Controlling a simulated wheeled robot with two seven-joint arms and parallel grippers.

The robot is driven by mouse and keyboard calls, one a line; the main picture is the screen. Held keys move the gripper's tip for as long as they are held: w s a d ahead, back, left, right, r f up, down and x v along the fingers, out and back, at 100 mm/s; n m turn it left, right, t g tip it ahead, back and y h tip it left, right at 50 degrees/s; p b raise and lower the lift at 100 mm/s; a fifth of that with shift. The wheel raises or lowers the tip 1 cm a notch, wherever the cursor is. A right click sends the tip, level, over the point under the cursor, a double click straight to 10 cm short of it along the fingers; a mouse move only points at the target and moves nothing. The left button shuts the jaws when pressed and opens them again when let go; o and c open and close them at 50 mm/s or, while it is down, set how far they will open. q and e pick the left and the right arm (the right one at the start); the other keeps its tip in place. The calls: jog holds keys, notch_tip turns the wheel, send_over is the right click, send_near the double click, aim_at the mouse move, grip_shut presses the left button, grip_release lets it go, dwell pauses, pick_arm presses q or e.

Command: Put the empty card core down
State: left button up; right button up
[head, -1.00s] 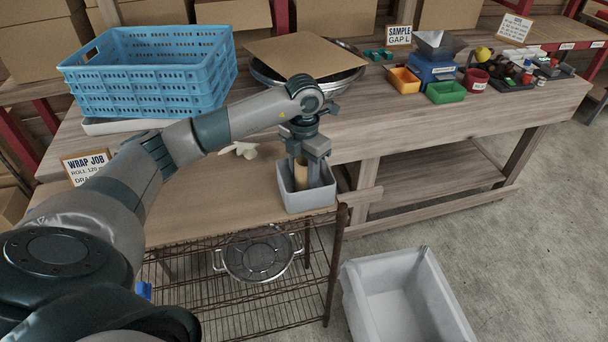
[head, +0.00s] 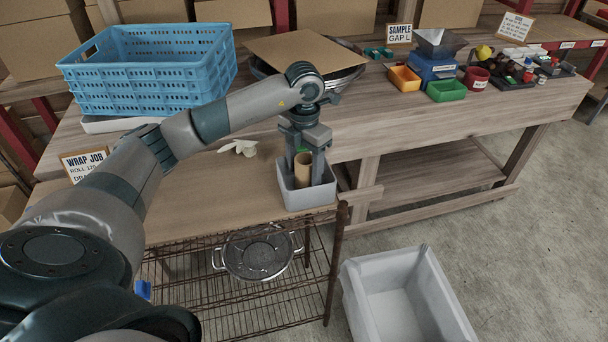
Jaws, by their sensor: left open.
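The empty card core (head: 303,171) is a brown tube that stands about upright inside a small grey bin (head: 309,197) at the right end of the brown-topped rack. My left gripper (head: 304,180) points down into this bin with its fingers apart, one on each side of the core. The fingers look clear of the core, though the bin's front wall hides the lower ends. My right gripper is not in view.
A blue crate stack (head: 150,75) stands at the back left. A white glove-like item (head: 240,148) lies left of the small bin. A larger pale bin (head: 400,300) stands on the floor. A cardboard sheet (head: 303,50) covers a metal pan. Small coloured bins (head: 446,90) stand at the right.

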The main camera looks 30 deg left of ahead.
pick_arm(q)
notch_tip(320, 180, up, 10)
jog(key=b, duration=0.2)
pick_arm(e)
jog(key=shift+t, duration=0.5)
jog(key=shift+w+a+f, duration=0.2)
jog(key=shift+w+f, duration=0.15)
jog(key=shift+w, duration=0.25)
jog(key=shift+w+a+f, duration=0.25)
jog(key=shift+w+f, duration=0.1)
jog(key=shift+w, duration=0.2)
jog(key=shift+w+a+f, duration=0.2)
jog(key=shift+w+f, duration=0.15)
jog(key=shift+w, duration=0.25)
